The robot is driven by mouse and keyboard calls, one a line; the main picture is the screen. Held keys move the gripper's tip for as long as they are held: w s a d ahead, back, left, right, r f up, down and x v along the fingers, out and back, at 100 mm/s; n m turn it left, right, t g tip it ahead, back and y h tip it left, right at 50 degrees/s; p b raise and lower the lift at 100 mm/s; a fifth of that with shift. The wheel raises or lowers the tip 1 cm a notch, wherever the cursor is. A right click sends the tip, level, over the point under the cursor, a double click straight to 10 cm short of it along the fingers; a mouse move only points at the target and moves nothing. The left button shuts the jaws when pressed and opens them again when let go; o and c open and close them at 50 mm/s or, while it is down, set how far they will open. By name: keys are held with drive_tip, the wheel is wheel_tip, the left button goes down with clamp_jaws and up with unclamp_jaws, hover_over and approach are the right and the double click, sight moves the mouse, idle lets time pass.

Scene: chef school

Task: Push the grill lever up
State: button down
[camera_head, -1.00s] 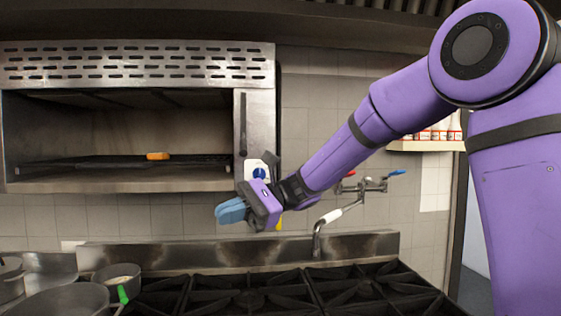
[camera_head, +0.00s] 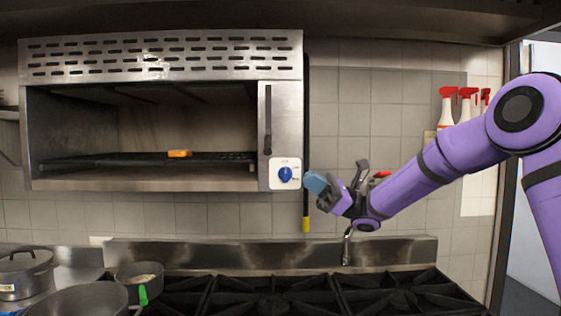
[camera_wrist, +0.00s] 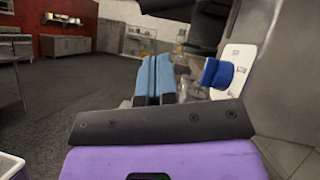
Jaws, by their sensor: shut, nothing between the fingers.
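The grill (camera_head: 165,58) is a steel wall unit with an open front. A dark upright bar (camera_head: 267,122), which looks like the grill lever, runs down its right-hand panel. A white plate with a blue knob (camera_head: 285,174) sits below that bar. My gripper (camera_head: 315,183) is just right of the knob and lower than the bar, its blue fingers shut and empty, pointing up and left. In the wrist view, my gripper's fingers (camera_wrist: 155,78) are together, with the blue knob (camera_wrist: 218,74) to their right. The lever cannot be made out there.
An orange item (camera_head: 179,153) lies on the grill's dark rack. Below are black stove grates (camera_head: 275,292), with pots (camera_head: 24,272) at the left. A tap partly shows behind my gripper. Spray bottles (camera_head: 447,107) stand at the right. The space before the grill is clear.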

drive_tip(key=x, duration=1)
drive_tip(key=shift+s+a, duration=0.1)
wheel_tip(320, 180, up, 13)
drive_tip(key=s+m+t, duration=0.2)
drive_tip(key=m+t, duration=0.7)
drive_tip(key=m, duration=0.4)
drive_tip(key=shift+t, duration=0.4)
drive_tip(key=shift+r, duration=0.1)
